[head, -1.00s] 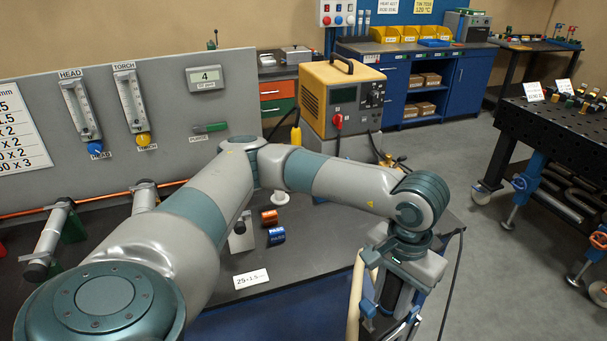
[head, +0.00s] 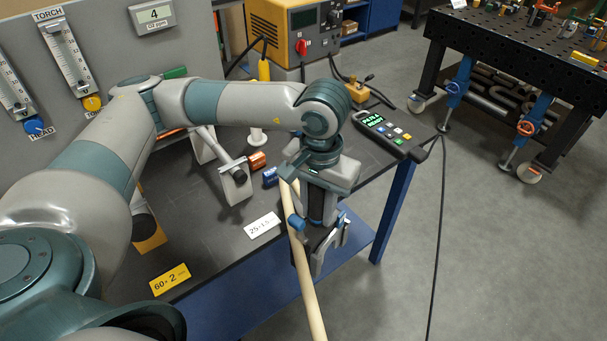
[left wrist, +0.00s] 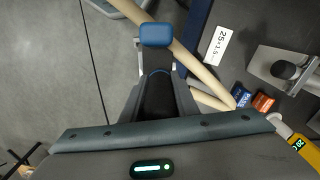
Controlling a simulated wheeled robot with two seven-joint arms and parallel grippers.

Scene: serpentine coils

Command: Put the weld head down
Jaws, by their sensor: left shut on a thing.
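My left gripper (head: 318,222) hangs at the front edge of the dark workbench (head: 215,225), fingers pointing down. It is shut on a dark body with a blue end piece and grey clamp parts, which I take to be the weld head (head: 328,250). In the left wrist view the black body (left wrist: 157,98) sits between the gripper's fingers, with the blue piece (left wrist: 156,35) beyond it. Its lower part shows against the bench's blue lower shelf and the floor. I cannot tell whether it touches anything. My right gripper is not in view.
A beige hose (head: 308,295) runs down past the gripper. On the bench are a tube stand (head: 236,184), orange (head: 257,161) and blue (head: 270,177) small parts, a 25×1.5 label (head: 262,225) and a handheld meter (head: 388,134). The bench top between label and yellow card (head: 170,279) is clear.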

